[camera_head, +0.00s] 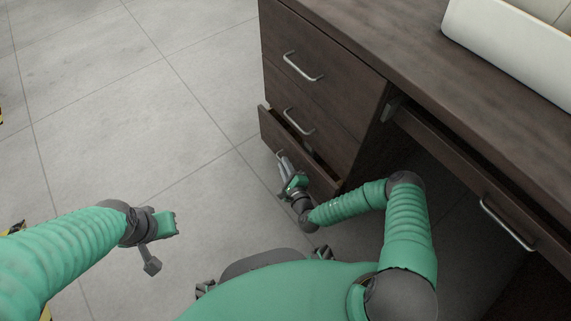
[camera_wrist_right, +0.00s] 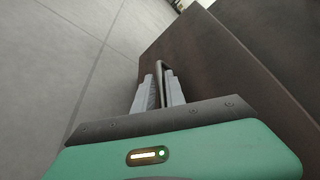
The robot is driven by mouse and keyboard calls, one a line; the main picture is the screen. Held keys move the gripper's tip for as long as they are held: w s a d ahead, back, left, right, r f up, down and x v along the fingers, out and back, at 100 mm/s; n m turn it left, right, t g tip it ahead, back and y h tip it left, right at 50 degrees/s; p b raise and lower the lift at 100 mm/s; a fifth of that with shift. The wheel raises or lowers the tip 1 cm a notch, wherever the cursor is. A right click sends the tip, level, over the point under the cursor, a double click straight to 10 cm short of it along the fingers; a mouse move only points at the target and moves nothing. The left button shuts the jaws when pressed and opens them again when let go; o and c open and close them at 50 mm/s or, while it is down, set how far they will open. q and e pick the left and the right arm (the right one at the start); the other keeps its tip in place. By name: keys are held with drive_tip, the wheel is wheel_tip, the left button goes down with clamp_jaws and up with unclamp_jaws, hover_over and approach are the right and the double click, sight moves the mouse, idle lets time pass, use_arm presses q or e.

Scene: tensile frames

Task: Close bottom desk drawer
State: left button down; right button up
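The bottom drawer (camera_head: 300,156) of the dark wooden desk is pulled partly out, with a dark gap along its top edge. Its metal handle (camera_head: 279,154) is on the front face and also shows in the right wrist view (camera_wrist_right: 158,66). My right gripper (camera_head: 285,165) is at this handle. In the right wrist view, its two grey fingers (camera_wrist_right: 159,88) stand close on either side of the handle bar and appear shut on it. My left gripper (camera_head: 158,240) hangs over the floor at the left, away from the desk; its finger opening is not clear.
Two drawers (camera_head: 298,88) above the bottom one look closed. A wide drawer (camera_head: 480,190) under the desktop is at the right. A white tray-like object (camera_head: 510,48) stands on the desktop. The tiled floor (camera_head: 130,110) left of the desk is clear.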

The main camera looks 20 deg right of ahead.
drive_tip(key=shift+c, duration=1.1)
drive_tip(key=shift+d+f, duration=0.1)
drive_tip(key=shift+d, duration=0.05)
clamp_jaws()
drive_tip(key=shift+s+f, duration=0.2)
drive_tip(key=shift+w+d+p, duration=0.25)
drive_tip(key=shift+d+p, duration=0.15)
drive_tip(key=shift+d, duration=0.25)
drive_tip(key=shift+w+d+p, duration=0.25)
drive_tip(key=shift+d+p, duration=0.1)
drive_tip(key=shift+d, duration=0.35)
drive_tip(key=shift+w+d+p, duration=0.25)
drive_tip(key=shift+d+p, duration=0.15)
drive_tip(key=shift+d, duration=0.25)
drive_tip(key=shift+r, duration=0.1)
drive_tip(key=shift+o, duration=1.9)
unclamp_jaws()
drive_tip(key=shift+w+d, duration=0.1)
